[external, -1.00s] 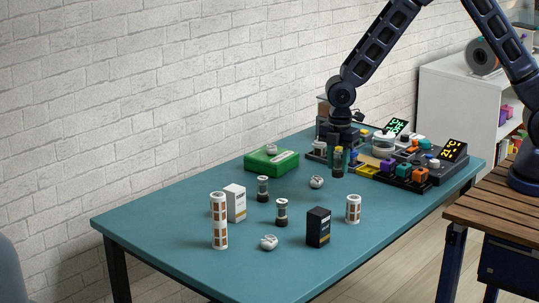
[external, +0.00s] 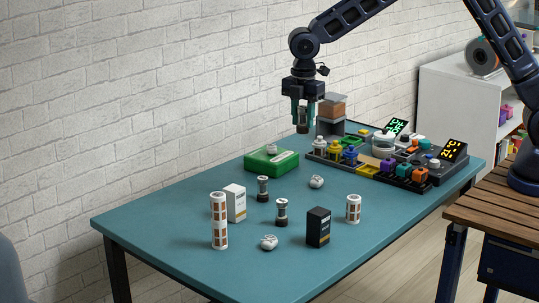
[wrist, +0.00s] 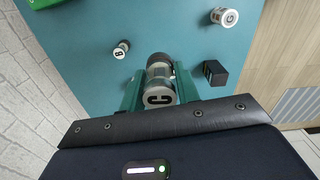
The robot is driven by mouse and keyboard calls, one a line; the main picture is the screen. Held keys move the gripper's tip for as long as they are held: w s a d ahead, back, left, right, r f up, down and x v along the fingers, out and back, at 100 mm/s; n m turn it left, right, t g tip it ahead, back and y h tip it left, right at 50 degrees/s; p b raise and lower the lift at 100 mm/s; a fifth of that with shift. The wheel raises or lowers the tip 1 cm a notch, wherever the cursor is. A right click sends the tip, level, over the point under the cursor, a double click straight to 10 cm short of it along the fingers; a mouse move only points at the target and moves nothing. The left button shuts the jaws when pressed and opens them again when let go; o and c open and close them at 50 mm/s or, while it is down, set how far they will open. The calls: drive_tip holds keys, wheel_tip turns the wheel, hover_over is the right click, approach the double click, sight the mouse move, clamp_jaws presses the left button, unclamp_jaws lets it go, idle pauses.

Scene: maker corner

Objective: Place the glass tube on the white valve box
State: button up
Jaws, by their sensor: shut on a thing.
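My gripper (external: 304,112) is shut on a glass tube (external: 302,122) with dark ends and holds it upright, high above the back of the table. In the wrist view, the held tube (wrist: 160,80) sits between the green fingers, its pale end marked C facing the camera. The white box (external: 235,203), likely the valve box, stands upright on the left part of the table, in front of my gripper and to its left. Its printing is too small to read. I cannot make it out in the wrist view.
Two similar tubes (external: 262,189) (external: 281,212) stand near the white box. A tall white-and-brown cylinder (external: 219,220), a black box (external: 318,227) and a shorter cylinder (external: 353,208) stand around it. A green box (external: 271,160) lies behind. A crowded organizer (external: 372,160) fills the right end.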

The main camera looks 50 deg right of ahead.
drive_tip(key=w+a+r, duration=0.3)
drive_tip(key=w+a, duration=0.2)
drive_tip(key=a, duration=0.4)
drive_tip(key=w+a+r, duration=0.4)
drive_tip(key=a, duration=0.4)
hover_over(234, 188)
drive_tip(key=shift+n, duration=0.3)
wheel_tip(234, 188, down, 20)
drive_tip(key=shift+f, duration=0.15)
drive_tip(key=shift+f, duration=0.1)
drive_tip(key=o, duration=1)
drive_tip(key=shift+c, duration=0.2)
